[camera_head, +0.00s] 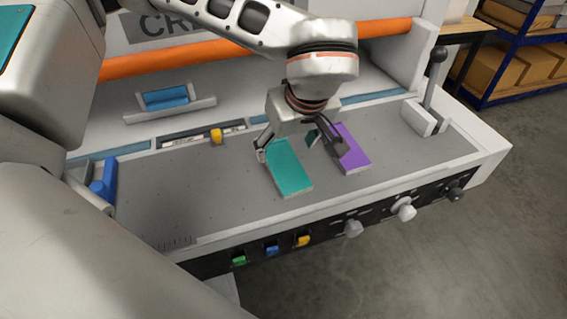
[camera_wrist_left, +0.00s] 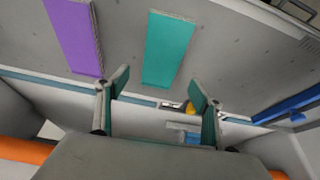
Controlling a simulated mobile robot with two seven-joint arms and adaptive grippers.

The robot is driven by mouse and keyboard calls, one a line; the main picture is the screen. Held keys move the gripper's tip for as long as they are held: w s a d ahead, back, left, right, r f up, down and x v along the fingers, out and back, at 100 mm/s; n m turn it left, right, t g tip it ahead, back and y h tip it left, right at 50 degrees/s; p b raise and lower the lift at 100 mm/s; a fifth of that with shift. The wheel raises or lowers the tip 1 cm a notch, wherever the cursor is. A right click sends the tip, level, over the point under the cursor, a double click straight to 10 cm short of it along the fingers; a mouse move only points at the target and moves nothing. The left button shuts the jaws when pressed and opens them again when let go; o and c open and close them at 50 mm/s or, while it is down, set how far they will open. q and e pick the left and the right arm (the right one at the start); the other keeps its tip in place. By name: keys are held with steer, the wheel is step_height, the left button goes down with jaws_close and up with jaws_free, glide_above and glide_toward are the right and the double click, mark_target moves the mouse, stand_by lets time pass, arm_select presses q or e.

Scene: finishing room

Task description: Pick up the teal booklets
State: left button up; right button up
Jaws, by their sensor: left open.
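A teal booklet (camera_head: 289,168) lies flat on the grey machine bed in the head view. It also shows in the left wrist view (camera_wrist_left: 168,50), beyond my fingertips. Only one teal booklet or stack is distinct; I cannot tell how many are in it. My left gripper (camera_head: 291,147) is open and empty, just above the far end of the teal booklet. In the left wrist view its two fingers (camera_wrist_left: 160,90) are spread wide, with the teal booklet between their lines. My right gripper is not in view.
A purple booklet (camera_head: 348,150) lies close right of the teal one. An upright black-knobbed lever (camera_head: 434,80) stands at the bed's right end. A blue block (camera_head: 104,180) is at the left. The bed's left middle (camera_head: 190,200) is clear. Knobs (camera_head: 404,208) line the front.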

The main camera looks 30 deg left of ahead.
mark_target(283, 161)
arm_select(q)
steer(key=x, duration=0.5)
steer(key=shift+d+f, duration=0.1)
steer(key=shift+f, duration=0.3)
steer(key=c, duration=1.3)
